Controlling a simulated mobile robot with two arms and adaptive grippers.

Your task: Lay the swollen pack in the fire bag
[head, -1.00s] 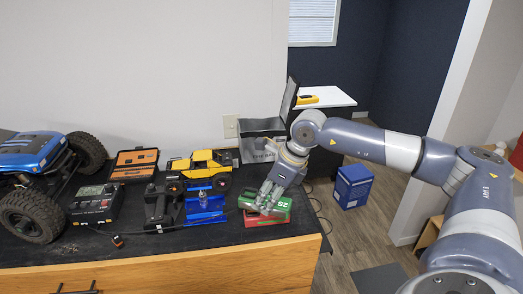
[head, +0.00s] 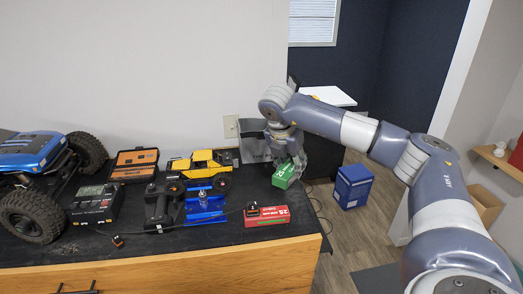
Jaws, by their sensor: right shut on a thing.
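The fire bag (head: 252,146), a grey open-topped container with a dark raised lid, stands at the back right of the counter. My right arm partly hides it. My right gripper (head: 291,160) is shut on a green pack (head: 284,175) and holds it tilted above the counter, in front of and to the right of the bag. A red pack (head: 267,217) with a dark piece on top lies flat near the counter's front right. I cannot tell from the picture which pack is swollen. My left gripper is not in view.
A yellow truck (head: 203,165), a blue stand (head: 205,208), a black transmitter (head: 161,204), a charger (head: 97,203), an orange case (head: 134,164) and a big blue crawler (head: 40,160) fill the counter to the left. A blue box (head: 353,186) stands on the floor.

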